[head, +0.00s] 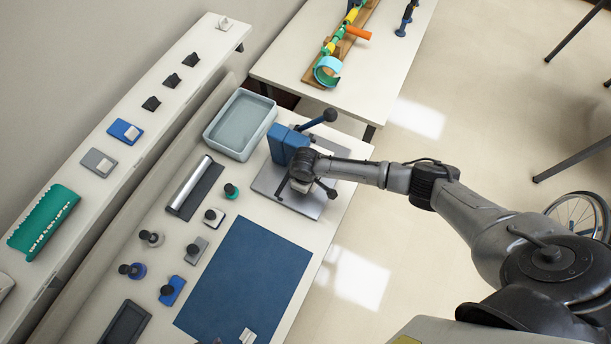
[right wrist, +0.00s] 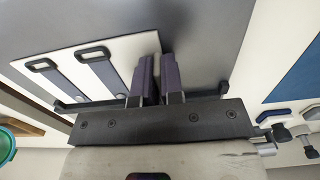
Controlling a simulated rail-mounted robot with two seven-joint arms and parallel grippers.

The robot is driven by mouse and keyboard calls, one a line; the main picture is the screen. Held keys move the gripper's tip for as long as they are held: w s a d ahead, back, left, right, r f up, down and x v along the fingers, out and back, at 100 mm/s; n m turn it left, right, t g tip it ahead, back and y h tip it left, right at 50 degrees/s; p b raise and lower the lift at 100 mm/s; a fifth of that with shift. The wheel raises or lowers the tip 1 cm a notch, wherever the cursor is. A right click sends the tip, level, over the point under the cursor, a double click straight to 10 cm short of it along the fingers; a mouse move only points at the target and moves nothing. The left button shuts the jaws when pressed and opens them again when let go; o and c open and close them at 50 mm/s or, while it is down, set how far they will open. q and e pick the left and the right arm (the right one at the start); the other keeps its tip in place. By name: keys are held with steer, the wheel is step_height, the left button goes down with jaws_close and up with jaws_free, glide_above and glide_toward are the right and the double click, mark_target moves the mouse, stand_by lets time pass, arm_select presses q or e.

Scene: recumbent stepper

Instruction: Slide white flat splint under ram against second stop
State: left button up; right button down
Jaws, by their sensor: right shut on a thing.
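The blue press (head: 281,146) with its dark lever (head: 318,121) stands on a grey base plate (head: 268,181) at the back of the bench. My right gripper (head: 301,186) is over this plate, in front of the press. My gripper hides the ram, and I cannot make out the stops.
A grey bin (head: 240,124) stands left of the press. A blue mat (head: 244,281), a dark roller tray (head: 194,187) and several black-knobbed stamps lie nearer. A shelf (head: 125,150) with small parts runs along the left.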

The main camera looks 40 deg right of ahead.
steer(key=c, duration=0.8)
jaws_free()
steer(key=shift+c, duration=0.2)
steer(key=shift+w+r, duration=0.1)
steer(key=shift+r, duration=0.05)
steer(key=shift+r+p, duration=0.35)
steer(key=shift+p, duration=0.15)
step_height(320, 180, up, 4)
steer(key=p, duration=0.4)
steer(key=shift+r+p, duration=1.15)
steer(key=shift+p, duration=0.35)
